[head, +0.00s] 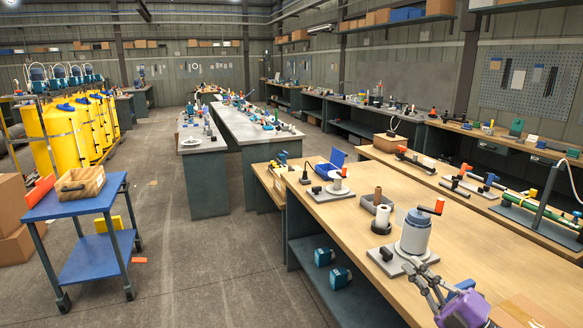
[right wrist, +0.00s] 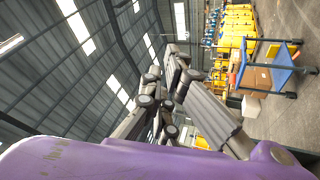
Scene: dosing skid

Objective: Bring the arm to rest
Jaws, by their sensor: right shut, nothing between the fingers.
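My right gripper (head: 416,270) is at the lower right of the head view, above the front edge of the wooden bench (head: 345,222). Its grey fingers are shut and empty, and its purple wrist is behind them. In the picture its fingertips lie close to the plate under a grey dosing vessel (head: 415,232) with an orange-ended handle; whether they touch cannot be told. In the right wrist view the shut fingers (right wrist: 172,85) point up against the roof and the far hall. My left gripper is not in view.
A cardboard box (head: 525,312) is right of my gripper. A blue cart (head: 75,200) stands left across open floor. Yellow tanks (head: 62,138) are behind it.

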